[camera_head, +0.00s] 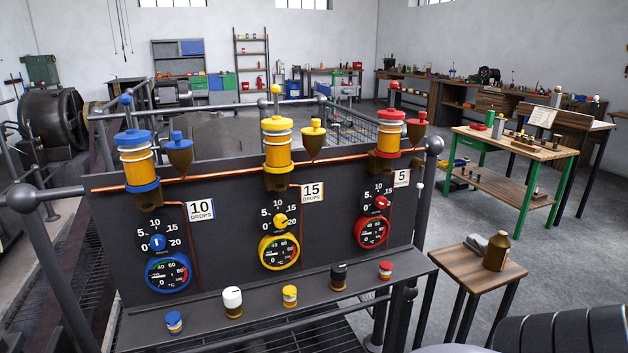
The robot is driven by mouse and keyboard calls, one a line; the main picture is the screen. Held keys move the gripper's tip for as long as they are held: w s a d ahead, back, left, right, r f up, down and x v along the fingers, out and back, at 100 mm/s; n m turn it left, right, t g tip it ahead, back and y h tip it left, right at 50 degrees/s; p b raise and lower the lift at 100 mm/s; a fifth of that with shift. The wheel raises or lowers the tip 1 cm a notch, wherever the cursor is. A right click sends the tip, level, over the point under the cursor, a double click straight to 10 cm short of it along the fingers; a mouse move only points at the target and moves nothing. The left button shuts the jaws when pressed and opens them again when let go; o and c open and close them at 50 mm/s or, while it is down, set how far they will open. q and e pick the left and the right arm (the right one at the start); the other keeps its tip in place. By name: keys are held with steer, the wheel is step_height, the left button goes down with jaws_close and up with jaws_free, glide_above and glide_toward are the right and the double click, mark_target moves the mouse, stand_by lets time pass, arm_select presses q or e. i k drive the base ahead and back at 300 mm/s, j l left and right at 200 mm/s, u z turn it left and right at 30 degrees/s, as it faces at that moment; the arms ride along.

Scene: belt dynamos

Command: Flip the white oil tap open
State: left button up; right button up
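A white-capped fitting (232,297) with a brass base stands upright on the ledge in front of the dark panel, second from the left. It has a dark mark on its white top. A small white piece (420,187) also shows at the panel's right edge, below the copper pipe (340,176). It is too small to tell whether it is a tap lever, or which of the two white parts is the oil tap. Neither of my grippers is in view.
Blue (174,322), yellow (290,296), black (339,276) and red (385,270) capped pieces share the ledge. Coloured oilers, dials and gauges cover the dark panel (340,225). A small wooden table (460,262) stands at right. A dark ribbed shape (570,328) fills the bottom right corner.

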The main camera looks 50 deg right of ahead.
mark_target(419, 186)
steer(key=k+z, duration=0.15)
steer(key=z, duration=0.65)
